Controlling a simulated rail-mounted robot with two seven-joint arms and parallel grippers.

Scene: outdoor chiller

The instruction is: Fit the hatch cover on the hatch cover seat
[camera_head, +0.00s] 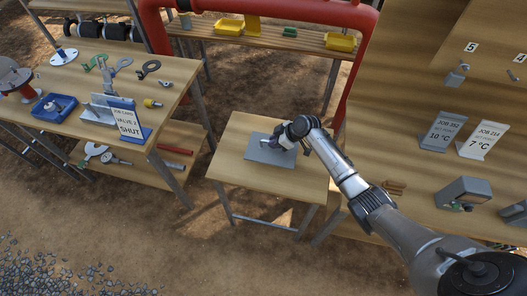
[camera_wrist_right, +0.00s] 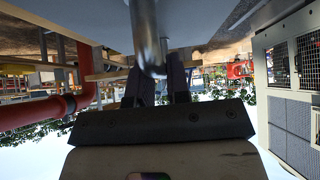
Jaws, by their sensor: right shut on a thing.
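The hatch cover (camera_head: 268,153) is a flat grey rectangular plate with a metal handle on top. In the head view it is over the middle of the small wooden table (camera_head: 235,172); I cannot tell if it rests on the top or is slightly above it. My right gripper (camera_head: 285,141) is at the handle and covers part of the plate. In the right wrist view my right gripper (camera_wrist_right: 161,82) is shut on the round metal handle (camera_wrist_right: 148,35), with the grey plate (camera_wrist_right: 85,22) beyond it. I cannot pick out the hatch cover seat. My left gripper is not in view.
A workbench (camera_head: 170,75) at the left holds a blue tray (camera_head: 54,107), tools and a "SHUT" card (camera_head: 128,122). A red pipe (camera_head: 290,10) runs behind the small table. A wooden panel and shelf with job cards (camera_head: 482,139) stand at the right.

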